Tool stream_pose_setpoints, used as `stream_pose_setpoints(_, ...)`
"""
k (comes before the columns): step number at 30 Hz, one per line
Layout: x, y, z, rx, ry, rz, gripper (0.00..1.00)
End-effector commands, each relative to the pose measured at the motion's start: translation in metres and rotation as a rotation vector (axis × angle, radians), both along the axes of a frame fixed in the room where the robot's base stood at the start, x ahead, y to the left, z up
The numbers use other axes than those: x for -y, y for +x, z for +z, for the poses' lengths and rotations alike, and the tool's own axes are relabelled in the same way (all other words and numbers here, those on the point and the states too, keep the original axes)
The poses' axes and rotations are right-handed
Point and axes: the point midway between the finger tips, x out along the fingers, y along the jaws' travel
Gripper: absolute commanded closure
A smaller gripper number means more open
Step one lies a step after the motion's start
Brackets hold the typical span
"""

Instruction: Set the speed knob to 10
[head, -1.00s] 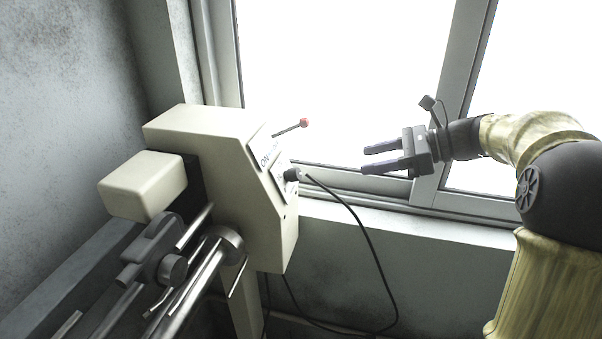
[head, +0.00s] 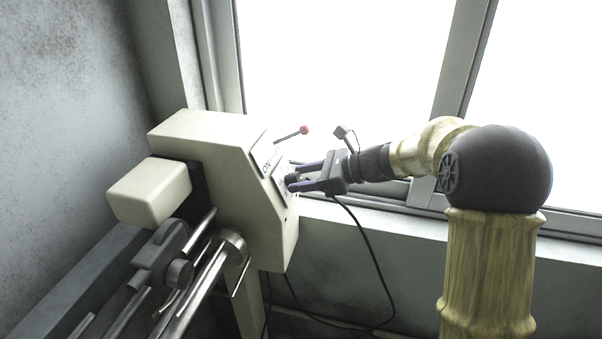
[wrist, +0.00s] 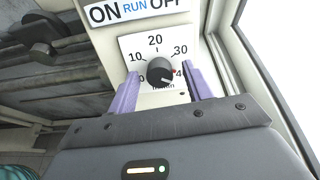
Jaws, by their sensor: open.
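The speed knob (wrist: 160,72) is a dark round knob on a white dial plate (wrist: 133,44) marked 10, 20, 30 and a partly hidden 4-something. A light line on the knob seems to point toward the lower right, on the high-number side. My gripper (wrist: 161,74) is open, its two purple fingers on either side of the knob. I cannot tell whether they touch it. In the head view, my gripper (head: 295,178) reaches the sloped front of the beige machine (head: 225,135), and its fingers partly hide the knob there.
An ON/RUN/OFF label (wrist: 135,10) sits just above the dial. A lever with a red ball (head: 304,130) sticks out above my gripper. A black cable (head: 375,255) hangs below it. The window frame (head: 455,75) stands behind.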

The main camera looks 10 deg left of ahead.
Motion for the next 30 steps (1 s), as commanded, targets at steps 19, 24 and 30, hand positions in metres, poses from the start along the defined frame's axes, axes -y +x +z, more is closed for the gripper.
stream_pose_setpoints(19, -0.0072, 0.0011, -0.0033, 0.0, 0.0, -0.002, 0.94)
stream_pose_setpoints(24, -0.007, 0.0012, -0.0036, 0.005, 0.0, 0.0, 0.94)
stream_pose_setpoints(30, -0.0068, 0.0014, -0.0048, 0.043, -0.005, 0.015, 0.94)
